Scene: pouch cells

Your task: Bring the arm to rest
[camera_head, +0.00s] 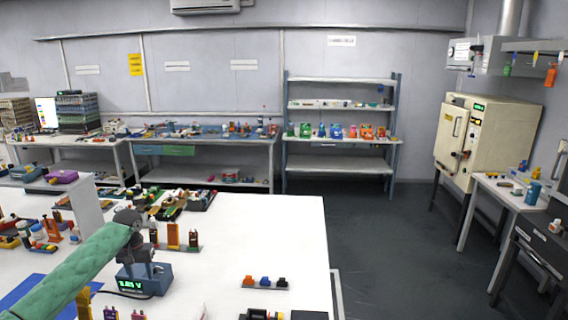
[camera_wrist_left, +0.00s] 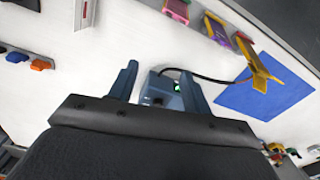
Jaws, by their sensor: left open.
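My left arm, in a green sleeve, comes in from the left in the head view. Its dark left gripper (camera_head: 140,262) points down over the white table (camera_head: 285,225), right at a blue meter box (camera_head: 158,283) with a lit green display. In the left wrist view the two fingers of the left gripper (camera_wrist_left: 158,68) stand apart, with the meter box (camera_wrist_left: 158,92) showing between and beyond them. Nothing is held. I cannot tell whether the fingers touch the box. My right gripper is in neither view.
A strip with small orange, blue and black pieces (camera_head: 264,283) lies to the right. Trays of parts (camera_head: 185,203) stand behind the gripper. A blue mat (camera_wrist_left: 262,95) and a yellow tool (camera_wrist_left: 255,65) lie near the meter. The table's right part is largely clear.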

